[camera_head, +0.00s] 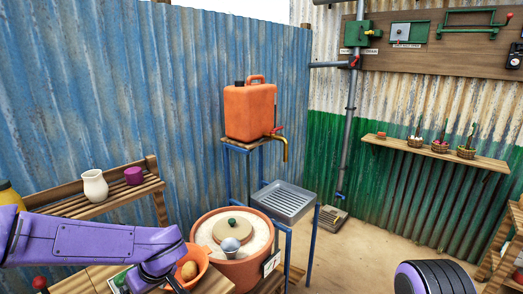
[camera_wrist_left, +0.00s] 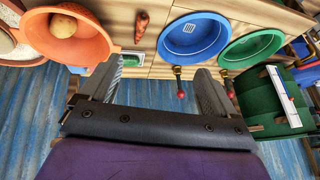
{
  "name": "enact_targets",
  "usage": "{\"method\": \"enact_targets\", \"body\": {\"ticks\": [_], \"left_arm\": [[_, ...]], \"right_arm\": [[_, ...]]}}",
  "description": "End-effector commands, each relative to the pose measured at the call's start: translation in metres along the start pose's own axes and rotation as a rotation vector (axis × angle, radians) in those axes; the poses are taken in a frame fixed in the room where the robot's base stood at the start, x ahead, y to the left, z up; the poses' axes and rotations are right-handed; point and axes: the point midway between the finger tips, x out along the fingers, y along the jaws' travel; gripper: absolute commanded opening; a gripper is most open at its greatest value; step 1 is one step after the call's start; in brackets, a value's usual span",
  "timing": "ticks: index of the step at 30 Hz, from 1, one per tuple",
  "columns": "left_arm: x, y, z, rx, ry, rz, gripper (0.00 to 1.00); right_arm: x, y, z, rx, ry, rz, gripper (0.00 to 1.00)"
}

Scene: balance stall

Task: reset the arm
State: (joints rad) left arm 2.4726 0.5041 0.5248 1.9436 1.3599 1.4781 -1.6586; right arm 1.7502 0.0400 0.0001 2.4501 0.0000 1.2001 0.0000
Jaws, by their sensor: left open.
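My left arm (camera_head: 90,240), purple, comes in from the left in the head view and bends down beside an orange bowl (camera_head: 203,264). Its gripper is below the frame there. In the left wrist view my left gripper (camera_wrist_left: 158,82) shows its two dark fingers wide apart, with nothing between them. The orange bowl (camera_wrist_left: 40,32) holds a round tan thing (camera_wrist_left: 63,26) and lies to the left of the fingers. A blue bowl (camera_wrist_left: 196,35) and a green bowl (camera_wrist_left: 252,48) are beyond the fingers. My right gripper is not in view.
A small orange-brown carrot-like thing (camera_wrist_left: 141,27) lies on the wooden surface. A green device with a white scale (camera_wrist_left: 282,85) stands right of the fingers. In the head view, a terracotta tub (camera_head: 232,270), metal tray (camera_head: 284,201) and orange jerrycan (camera_head: 250,111) stand beyond the arm.

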Motion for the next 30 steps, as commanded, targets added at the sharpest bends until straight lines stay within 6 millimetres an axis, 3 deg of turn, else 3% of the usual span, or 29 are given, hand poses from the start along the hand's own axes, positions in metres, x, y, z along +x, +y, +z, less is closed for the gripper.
{"method": "enact_targets", "body": {"ticks": [5,8,12,14,15,18,21,24,30], "left_arm": [[0.055,0.0,0.006,-0.202,0.225,0.071,0.9],[0.114,-0.002,0.04,-0.263,0.331,0.183,0.9],[0.201,-0.027,0.132,-0.198,0.278,0.344,0.9],[0.23,-0.046,0.174,-0.131,0.209,0.368,0.9],[0.246,-0.062,0.202,-0.076,0.159,0.369,0.9],[0.278,-0.107,0.259,0.096,0.057,0.335,0.9],[0.3,-0.146,0.293,0.219,0.001,0.272,0.9],[0.313,-0.168,0.31,0.267,-0.024,0.227,0.9],[0.313,-0.173,0.315,0.272,-0.037,0.217,0.9]], "right_arm": [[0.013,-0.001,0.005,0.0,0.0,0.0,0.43],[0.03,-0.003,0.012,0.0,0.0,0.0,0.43],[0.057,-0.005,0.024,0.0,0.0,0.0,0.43],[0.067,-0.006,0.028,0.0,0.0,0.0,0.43],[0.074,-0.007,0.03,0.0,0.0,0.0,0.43],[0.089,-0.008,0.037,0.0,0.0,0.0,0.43],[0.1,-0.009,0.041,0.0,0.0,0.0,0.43],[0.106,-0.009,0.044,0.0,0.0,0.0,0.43],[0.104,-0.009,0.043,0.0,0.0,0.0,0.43]]}}
